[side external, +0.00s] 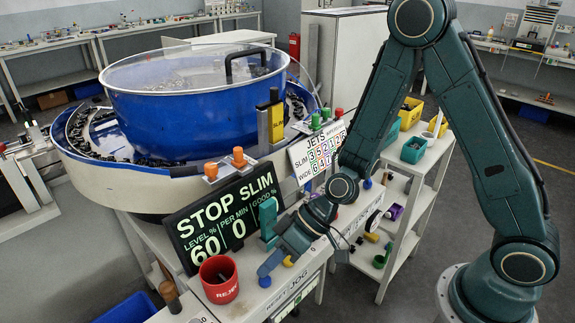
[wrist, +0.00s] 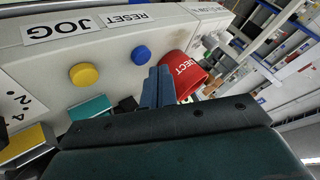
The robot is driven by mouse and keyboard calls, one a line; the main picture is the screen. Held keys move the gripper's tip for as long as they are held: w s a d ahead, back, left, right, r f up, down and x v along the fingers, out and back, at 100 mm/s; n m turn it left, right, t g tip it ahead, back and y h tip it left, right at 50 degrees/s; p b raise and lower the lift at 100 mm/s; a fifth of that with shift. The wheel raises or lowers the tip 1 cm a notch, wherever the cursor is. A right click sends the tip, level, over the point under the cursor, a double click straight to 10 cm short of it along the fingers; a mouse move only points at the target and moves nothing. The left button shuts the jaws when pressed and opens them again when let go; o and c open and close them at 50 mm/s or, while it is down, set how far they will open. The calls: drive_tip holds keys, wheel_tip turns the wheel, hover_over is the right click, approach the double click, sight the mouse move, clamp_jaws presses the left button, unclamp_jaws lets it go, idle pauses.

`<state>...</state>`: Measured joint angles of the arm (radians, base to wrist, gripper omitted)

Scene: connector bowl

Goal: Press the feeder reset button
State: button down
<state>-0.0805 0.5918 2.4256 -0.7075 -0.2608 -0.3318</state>
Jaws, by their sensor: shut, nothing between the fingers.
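The blue reset button (wrist: 141,54) sits on the pale panel below the RESET label (wrist: 129,20) in the wrist view. It also shows in the side view (side external: 265,281), just below my fingertips. My gripper (wrist: 159,72) is shut and empty, its fingers together. In the wrist view the fingertips appear just right of and below the blue button, with a small gap in the picture. Whether they touch the panel, I cannot tell. The yellow button (wrist: 84,75) is under the JOG label (wrist: 56,28), left of the blue one; the side view shows it behind my fingers (side external: 288,261).
A red reject cup (side external: 219,280) stands close beside my fingertips. The display (side external: 225,216) reads STOP SLIM, 60 and 0. A large blue bowl (side external: 195,105) is behind. A teal upright piece (side external: 267,220) stands near my gripper. Shelves with small parts (side external: 400,200) are to the right.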

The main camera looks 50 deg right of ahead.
sight(271, 280)
drive_tip(key=shift+r, duration=2.45)
drive_tip(key=s+d+r+m+t+h, duration=0.1)
drive_tip(key=s+d+r+m+h, duration=0.3)
drive_tip(key=s+d+r, duration=1.3)
drive_tip(key=shift+d+r+t+h, duration=0.45)
drive_tip(key=shift+d+h, duration=0.75)
drive_tip(key=shift+h, duration=1)
drive_tip(key=shift+s, duration=0.1)
